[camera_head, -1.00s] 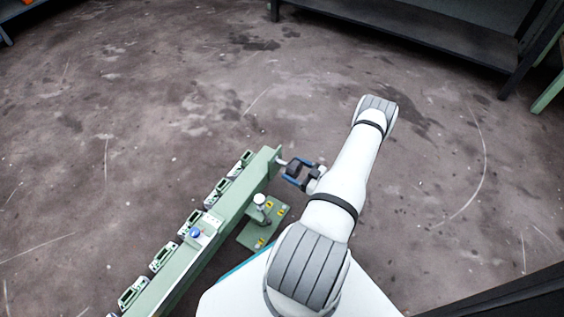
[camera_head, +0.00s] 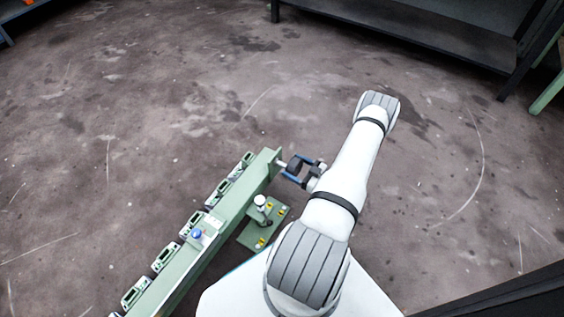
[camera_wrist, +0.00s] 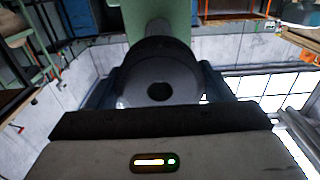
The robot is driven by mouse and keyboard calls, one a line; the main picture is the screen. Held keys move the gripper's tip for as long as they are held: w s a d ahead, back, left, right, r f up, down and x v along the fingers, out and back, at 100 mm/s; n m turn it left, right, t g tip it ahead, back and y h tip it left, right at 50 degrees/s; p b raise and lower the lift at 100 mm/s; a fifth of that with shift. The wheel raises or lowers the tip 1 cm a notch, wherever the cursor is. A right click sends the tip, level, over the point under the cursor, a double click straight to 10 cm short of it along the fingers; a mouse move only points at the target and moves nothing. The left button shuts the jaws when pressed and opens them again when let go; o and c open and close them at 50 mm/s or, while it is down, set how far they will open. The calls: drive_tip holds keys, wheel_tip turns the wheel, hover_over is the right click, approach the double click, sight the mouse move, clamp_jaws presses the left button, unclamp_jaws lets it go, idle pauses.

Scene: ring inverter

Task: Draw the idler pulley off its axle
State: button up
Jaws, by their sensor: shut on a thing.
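The idler pulley (camera_wrist: 160,75) is a dark round body with a dark central hole facing me in the wrist view. My gripper (camera_wrist: 160,88) is shut on it, with one finger on each side. In the head view my gripper (camera_head: 295,168) is at the end of the green ring inverter (camera_head: 235,195), with the dark pulley (camera_head: 296,165) between its fingers. The pale axle (camera_head: 281,164) shows between the end plate and the pulley. A grey-green cylinder (camera_wrist: 158,33) shows behind the pulley in the wrist view. How much axle is inside the pulley is hidden.
A green side plate (camera_head: 252,236) with yellow marks carries a white-topped post (camera_head: 260,200), close to my gripper and arm. Several clamps line the inverter's far side. A dark shelf (camera_head: 420,35) stands at the back right. The floor beyond is clear.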

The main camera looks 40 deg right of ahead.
sight(296, 161)
drive_tip(key=shift+r+p, duration=2.3)
drive_tip(key=shift+r, duration=1.4)
